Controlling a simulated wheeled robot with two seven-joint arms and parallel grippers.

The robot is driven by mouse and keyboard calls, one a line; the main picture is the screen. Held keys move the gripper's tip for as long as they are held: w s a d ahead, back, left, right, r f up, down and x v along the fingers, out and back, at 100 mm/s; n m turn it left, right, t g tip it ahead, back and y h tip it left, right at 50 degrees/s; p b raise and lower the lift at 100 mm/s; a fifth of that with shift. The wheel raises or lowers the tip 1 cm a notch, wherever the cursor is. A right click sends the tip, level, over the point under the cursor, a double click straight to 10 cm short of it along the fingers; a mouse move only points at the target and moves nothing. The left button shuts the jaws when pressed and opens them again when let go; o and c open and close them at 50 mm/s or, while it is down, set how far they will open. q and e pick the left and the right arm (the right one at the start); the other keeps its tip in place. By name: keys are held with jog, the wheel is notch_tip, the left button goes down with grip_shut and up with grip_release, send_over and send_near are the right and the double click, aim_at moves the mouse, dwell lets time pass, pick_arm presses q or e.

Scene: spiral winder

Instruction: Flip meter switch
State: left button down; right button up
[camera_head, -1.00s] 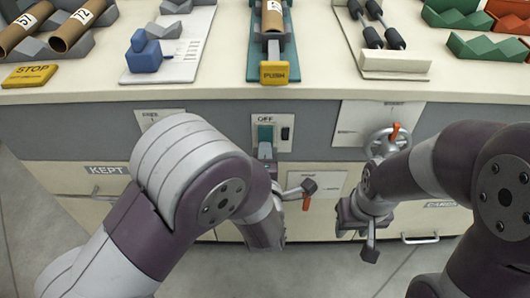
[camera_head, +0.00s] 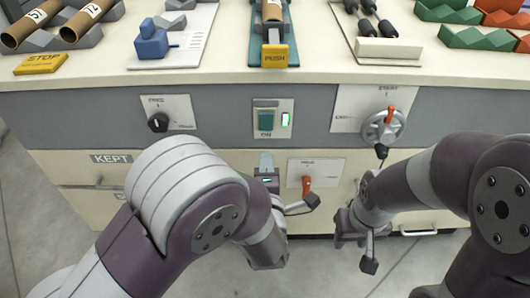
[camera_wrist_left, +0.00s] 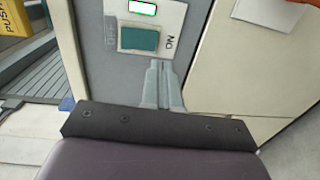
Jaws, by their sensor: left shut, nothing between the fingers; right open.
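The meter switch (camera_head: 266,120) is a dark green rocker on a white plate in the grey front panel. Its ON label shows below it, and the small lamp (camera_head: 286,119) beside it glows green. The switch also shows in the left wrist view (camera_wrist_left: 139,39), with the lit lamp next to it. My left gripper (camera_head: 265,160) is shut and empty, just below the switch plate; its pale fingers (camera_wrist_left: 162,83) appear apart from the rocker. My right gripper (camera_head: 344,231) is open, low in front of the drawers, its fingertips hard to make out.
A black knob (camera_head: 158,122) is on the panel to the left; a handwheel (camera_head: 384,127) with an orange handle is to the right. An orange lever (camera_head: 306,185) is near my left wrist. The yellow PUSH block (camera_head: 274,56) sits at the counter edge.

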pick_arm(q)
jog(key=s, duration=0.6)
jog(key=shift+f+p, duration=0.35)
jog(key=shift+a, duration=0.1)
jog(key=w+a+f+m+g+h, duration=0.25)
jog(key=a+f+m+g, duration=0.3)
jog(key=m+g, duration=0.4)
jog(key=s+a+m+g+y, duration=0.3)
jog(key=s+a+m+g, duration=0.4)
jog(key=s+a+m, duration=0.5)
notch_tip(320, 180, up, 36)
jog(key=w+a+n+p, duration=0.1)
jog(key=n+p, duration=0.2)
jog(key=p, duration=3.3)
jog(key=shift+a+t, duration=0.2)
jog(key=shift+t, duration=0.15)
